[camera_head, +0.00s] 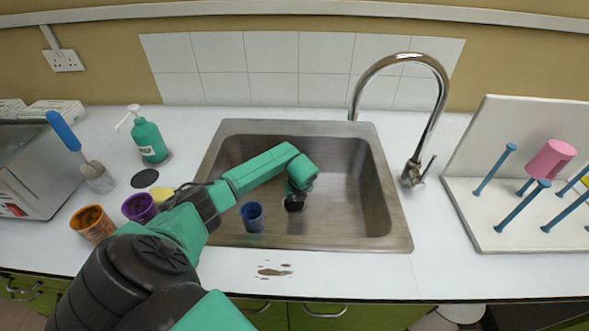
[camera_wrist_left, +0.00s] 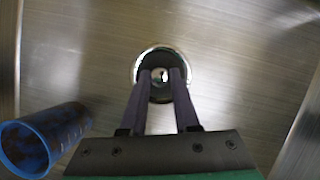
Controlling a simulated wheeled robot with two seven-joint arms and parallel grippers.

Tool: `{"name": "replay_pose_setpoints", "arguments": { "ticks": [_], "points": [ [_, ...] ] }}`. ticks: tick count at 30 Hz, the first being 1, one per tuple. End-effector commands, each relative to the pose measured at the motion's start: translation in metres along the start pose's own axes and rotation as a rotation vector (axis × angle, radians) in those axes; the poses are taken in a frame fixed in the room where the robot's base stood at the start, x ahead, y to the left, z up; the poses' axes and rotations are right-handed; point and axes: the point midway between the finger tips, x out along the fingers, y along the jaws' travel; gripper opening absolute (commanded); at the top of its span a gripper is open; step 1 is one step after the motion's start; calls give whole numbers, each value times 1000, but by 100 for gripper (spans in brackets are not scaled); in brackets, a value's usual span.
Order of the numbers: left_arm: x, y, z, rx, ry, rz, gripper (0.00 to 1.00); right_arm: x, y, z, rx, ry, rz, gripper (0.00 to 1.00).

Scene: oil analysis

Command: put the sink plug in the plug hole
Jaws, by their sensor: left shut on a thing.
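My left gripper (camera_head: 294,201) reaches down into the sink (camera_head: 228,138), low over its floor at the plug hole. In the left wrist view, its fingers (camera_wrist_left: 160,76) are shut on a small light knob, which I take to be the top of the sink plug (camera_wrist_left: 161,76). The plug hole shows as a bright metal ring (camera_wrist_left: 137,68) around a dark round area, with the fingertips over it. Whether the plug sits in the hole or just above it, I cannot tell. My right gripper is not in view.
The tap (camera_head: 412,172) is behind right. Left are orange (camera_head: 92,224) and purple cups (camera_head: 139,208), a green bottle (camera_head: 149,142) and a black disc (camera_head: 145,178).

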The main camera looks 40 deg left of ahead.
Motion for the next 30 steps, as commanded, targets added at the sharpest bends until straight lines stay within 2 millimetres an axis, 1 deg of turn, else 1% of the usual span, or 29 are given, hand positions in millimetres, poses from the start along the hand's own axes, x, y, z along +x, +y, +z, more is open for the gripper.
{"name": "replay_pose_setpoints", "arguments": {
  "ticks": [5, 6, 7, 8, 16, 20, 23, 30],
  "points": [
    [3, 0, -1, 0, 0, 0, 0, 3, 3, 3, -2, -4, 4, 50],
    [2, 0, 0, 0, 0, 1, 41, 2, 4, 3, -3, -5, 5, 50],
    [1, 0, 0, 0, 0, 1, 53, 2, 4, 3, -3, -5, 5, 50],
    [1, 0, 0, 0, 0, 1, 60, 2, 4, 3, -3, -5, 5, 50],
    [1, 0, 0, 0, 0, 1, 60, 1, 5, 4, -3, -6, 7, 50],
    [-5, 0, 1, 0, -1, 1, 60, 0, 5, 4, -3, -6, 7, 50],
    [-19, 0, 2, 1, -3, 0, 60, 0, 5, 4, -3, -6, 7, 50],
    [-71, 0, 1, 2, -4, -1, 60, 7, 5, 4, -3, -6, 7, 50]
  ]
}}
